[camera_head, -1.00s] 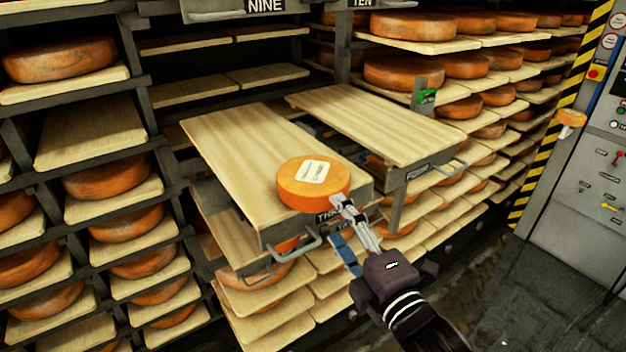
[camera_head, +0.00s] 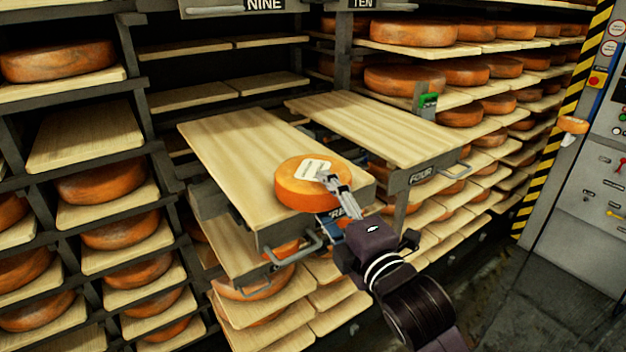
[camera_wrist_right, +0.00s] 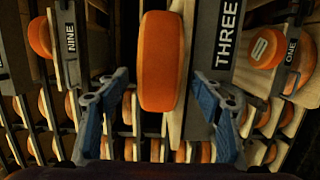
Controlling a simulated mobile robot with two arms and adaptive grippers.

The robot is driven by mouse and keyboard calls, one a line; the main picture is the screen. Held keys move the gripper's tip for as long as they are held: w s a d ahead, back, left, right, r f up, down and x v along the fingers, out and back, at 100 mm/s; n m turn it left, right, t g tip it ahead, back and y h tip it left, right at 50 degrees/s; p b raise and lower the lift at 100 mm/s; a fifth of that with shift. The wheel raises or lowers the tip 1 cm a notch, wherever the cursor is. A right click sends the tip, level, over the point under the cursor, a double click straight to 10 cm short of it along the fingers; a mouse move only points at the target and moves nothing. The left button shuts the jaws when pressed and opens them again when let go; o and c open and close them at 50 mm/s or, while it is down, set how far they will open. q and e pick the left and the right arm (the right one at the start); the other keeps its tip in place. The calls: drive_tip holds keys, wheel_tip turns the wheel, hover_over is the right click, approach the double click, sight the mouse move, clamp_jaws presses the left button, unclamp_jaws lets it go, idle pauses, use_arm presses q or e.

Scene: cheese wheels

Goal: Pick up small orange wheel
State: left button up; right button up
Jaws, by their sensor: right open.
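A small orange cheese wheel (camera_head: 300,194) with a white label on top lies flat near the front end of a pulled-out wooden board (camera_head: 225,140). My right gripper (camera_head: 330,196) is at the front right side of this wheel. One finger reaches over the wheel's top by the label, and the other is lower and partly hidden. In the right wrist view the wheel (camera_wrist_right: 161,62) shows edge-on, in line with the gap between the open blue-grey fingers (camera_wrist_right: 158,100). I cannot tell whether a finger touches it. My left gripper is not in view.
A second pulled-out board (camera_head: 385,125), marked FOUR, is empty, right of the wheel's board. Racks of larger cheese wheels (camera_head: 100,184) stand left and behind. A grey control panel (camera_head: 590,190) with an orange item (camera_head: 572,124) is at the far right. Metal handles (camera_head: 296,250) stick out in front.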

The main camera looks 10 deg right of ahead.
drive_tip(key=shift+w+a, duration=0.15)
drive_tip(key=shift+w, duration=0.4)
clamp_jaws()
drive_tip(key=shift+r, duration=0.25)
